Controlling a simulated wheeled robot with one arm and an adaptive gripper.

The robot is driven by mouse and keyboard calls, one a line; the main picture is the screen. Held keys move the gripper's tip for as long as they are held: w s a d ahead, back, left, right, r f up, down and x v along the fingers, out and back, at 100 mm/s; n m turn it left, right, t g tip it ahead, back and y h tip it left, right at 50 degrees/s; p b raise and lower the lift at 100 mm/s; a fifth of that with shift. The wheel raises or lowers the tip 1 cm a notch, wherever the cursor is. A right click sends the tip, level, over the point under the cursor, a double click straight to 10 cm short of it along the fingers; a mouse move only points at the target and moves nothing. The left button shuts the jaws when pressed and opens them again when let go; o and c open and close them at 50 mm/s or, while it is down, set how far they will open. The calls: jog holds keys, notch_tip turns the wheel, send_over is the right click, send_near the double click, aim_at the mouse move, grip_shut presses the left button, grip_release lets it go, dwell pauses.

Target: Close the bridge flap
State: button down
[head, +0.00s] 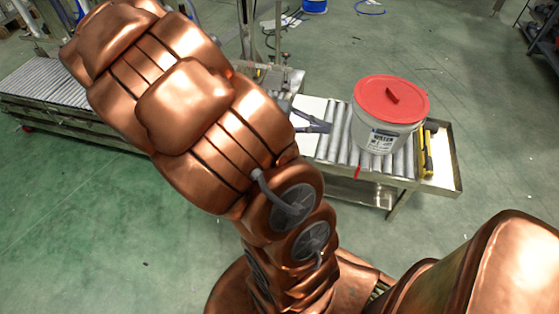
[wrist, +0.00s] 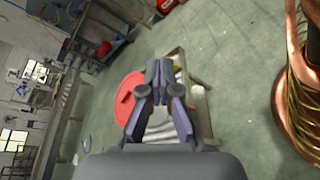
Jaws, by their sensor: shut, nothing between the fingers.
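My gripper (head: 322,126) is partly hidden behind my copper arm in the head view, beside the roller conveyor (head: 342,147). In the wrist view my gripper (wrist: 159,68) has its fingertips together, with nothing seen between them. A pale flat panel (head: 309,108) lies at the left end of the rollers, behind my gripper. It may be the bridge flap, but my arm hides its left side and I cannot tell whether it is raised or flat. The flap cannot be made out in the wrist view.
A white bucket (head: 378,132) with a red lid (head: 392,97) stands on the rollers, right of my gripper. A yellow object (head: 427,152) lies at the conveyor's right end. Another roller conveyor (head: 48,86) runs at left. Green floor in front is clear.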

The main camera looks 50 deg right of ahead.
jog(key=w+d+f+n+t+h+b, duration=0.2)
jog(key=w+d+f+n+h+b, duration=0.5)
jog(key=f, duration=0.3)
jog(key=w+d+f+n+t+h+b, duration=0.1)
jog(key=w+d+f+n+h+b, duration=0.3)
jog(key=w+d+f+h+b, duration=0.5)
jog(key=w+f+n+t+y+b, duration=0.2)
jog(key=w+f+n+t+b, duration=0.4)
jog(key=f, duration=1.4)
jog(key=w+f+n+t+y+b, duration=0.25)
jog(key=f+n+t+b, duration=0.35)
jog(key=f+t, duration=0.95)
jog(key=w+d+r+n+g+b, duration=0.1)
jog(key=w+d+r+g+b, duration=0.1)
jog(key=d+g+b, duration=0.3)
jog(key=shift+w+d, duration=0.4)
jog(key=shift+d, duration=1.1)
jog(key=shift+r, duration=0.15)
